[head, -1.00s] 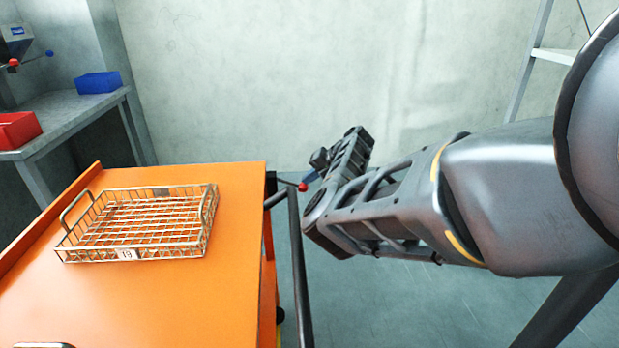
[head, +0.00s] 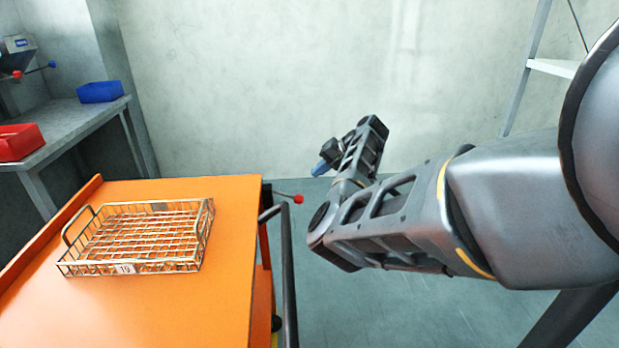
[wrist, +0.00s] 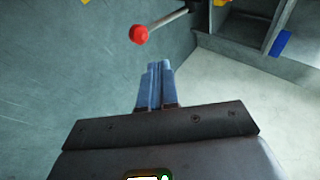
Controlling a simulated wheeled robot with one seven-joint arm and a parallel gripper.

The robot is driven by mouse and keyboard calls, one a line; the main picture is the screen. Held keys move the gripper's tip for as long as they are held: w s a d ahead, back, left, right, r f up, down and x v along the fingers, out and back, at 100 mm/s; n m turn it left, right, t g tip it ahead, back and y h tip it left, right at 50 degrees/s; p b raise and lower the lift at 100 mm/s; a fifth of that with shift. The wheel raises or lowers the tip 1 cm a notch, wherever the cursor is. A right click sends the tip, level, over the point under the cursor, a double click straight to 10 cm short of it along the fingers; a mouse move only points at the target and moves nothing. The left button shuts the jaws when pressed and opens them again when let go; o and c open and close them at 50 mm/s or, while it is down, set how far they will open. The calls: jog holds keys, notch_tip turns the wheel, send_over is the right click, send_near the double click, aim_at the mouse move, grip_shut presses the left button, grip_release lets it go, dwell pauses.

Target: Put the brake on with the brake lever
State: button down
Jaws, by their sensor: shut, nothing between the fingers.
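The brake lever (head: 284,195) is a thin rod with a red ball knob (head: 299,198), sticking out to the right from the far right corner of the orange cart (head: 225,235). In the wrist view, the knob (wrist: 138,34) and grey rod (wrist: 168,19) lie ahead, above and slightly left of the fingertips. My gripper (head: 319,169) has blue fingers, which are shut together and empty in the wrist view (wrist: 158,66). In the head view it is above and right of the knob, with a visible gap.
A wire basket (head: 62,262) stands on the cart top. A dark push rail (head: 288,275) runs along the cart's right side. A bench (head: 60,125) with a blue bin (head: 101,92) and a red bin (head: 18,142) stands at left. The floor right of the cart is clear.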

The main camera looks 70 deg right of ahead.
jog(key=v, duration=0.3)
jog(key=shift+s+r, duration=0.15)
jog(key=shift+s, duration=0.15)
dwell(0.4)
jog(key=s+a+f+n+g+h, duration=0.2)
jog(key=s+a+f+g+h, duration=0.2)
jog(key=a+f, duration=0.7)
jog(key=s+a+f+n+t+h, duration=0.1)
jog(key=a+f+n, duration=0.15)
jog(key=a, duration=0.45)
jog(key=s+a+f+n+t+h, duration=0.1)
jog(key=a+f+n, duration=0.1)
jog(key=a+n, duration=0.3)
jog(key=s+a+r+n+t+y, duration=0.1)
jog(key=s+a+r+n+t, duration=0.15)
jog(key=a, duration=0.85)
jog(key=s+a+r+n+t+y, duration=0.2)
jog(key=s+a+r+t, duration=0.15)
jog(key=a, duration=0.75)
jog(key=s+a+r+n+t+y, duration=0.1)
jog(key=s+a+r+y, duration=0.1)
jog(key=a+r, duration=0.4)
jog(key=s+a+r+n+t+y, duration=0.1)
jog(key=s+a+r+y, duration=0.1)
jog(key=s+a+r, duration=0.2)
jog(key=a+r, duration=0.3)
jog(key=shift+s+n, duration=0.3)
jog(key=shift+s, duration=0.1)
